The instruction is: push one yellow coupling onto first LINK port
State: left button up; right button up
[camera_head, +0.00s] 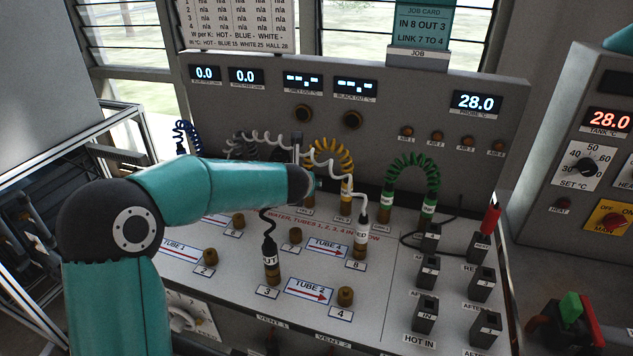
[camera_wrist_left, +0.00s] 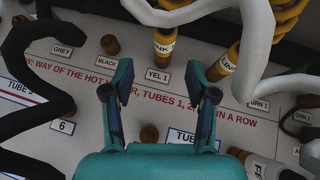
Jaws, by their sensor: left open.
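My left arm reaches over the panel in the head view, and its wrist hides the fingers there. In the left wrist view my left gripper (camera_wrist_left: 160,78) is open and empty, its fingers either side of the YEL 1 label (camera_wrist_left: 158,76). The yellow coiled hose (camera_head: 333,152) has two yellow couplings marked LINK: one (camera_wrist_left: 166,42) stands above YEL 1, beyond the fingers, the other (camera_wrist_left: 222,66) to its right. A bare brown port (camera_head: 295,236) sits at the start of TUBE 4. Bare port 4 (camera_head: 345,296) is at TUBE 2's end. The job card (camera_head: 421,28) reads LINK 7 TO 4.
A black OUT coupling (camera_head: 270,260) stands on port 3, and a white-hosed coupling (camera_head: 361,235) on port 8. The white hose (camera_wrist_left: 255,45) crosses close to the right finger. A green hose (camera_head: 410,170) and black sockets (camera_head: 430,272) stand to the right.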

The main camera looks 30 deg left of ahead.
pick_arm(q)
jog(key=shift+d+p+x, duration=0.15)
jog(key=shift+p+x, duration=0.1)
jog(key=shift+x, duration=2.1)
jog(key=shift+d+p+x, duration=0.2)
jog(key=shift+x, duration=2.2)
jog(key=shift+w, duration=0.15)
grip_shut()
